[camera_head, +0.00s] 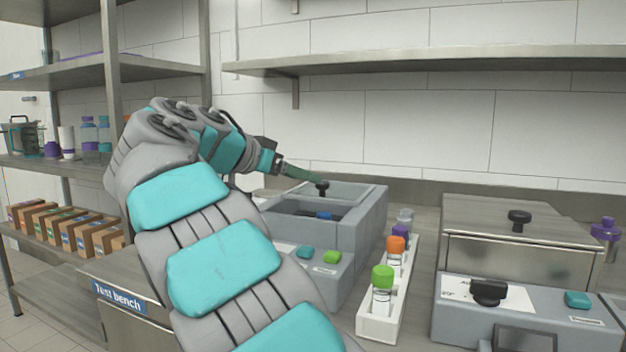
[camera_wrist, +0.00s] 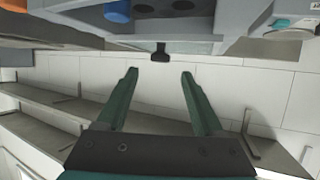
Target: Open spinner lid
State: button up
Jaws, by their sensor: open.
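The spinner (camera_head: 372,225) is a grey box in the middle of the head view, with its inside exposed. A blue piece (camera_head: 325,216) shows inside; the wrist view shows a blue piece (camera_wrist: 117,12) beside dark round holes. The lid (camera_head: 347,190) lies at the back of the opening and appears raised. Its black knob (camera_head: 322,186) is near my gripper (camera_head: 303,174). In the wrist view the knob (camera_wrist: 160,52) sits just beyond and between the tips of my gripper (camera_wrist: 160,72). The green fingers are apart and empty, with no visible contact.
A white rack (camera_head: 385,322) with green-, orange- and purple-capped tubes stands right of the spinner. A second machine (camera_head: 525,240) with a closed lid and black knob is farther right. A shelf (camera_head: 430,62) hangs above on the tiled wall.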

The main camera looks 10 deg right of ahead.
aim_at(317, 197)
jog(key=x, duration=0.5)
jog(key=shift+w+d+f+p, duration=0.15)
jog(key=shift+d+f+p, duration=0.05)
jog(key=shift+d+p, duration=0.1)
grip_shut()
dwell(1.2)
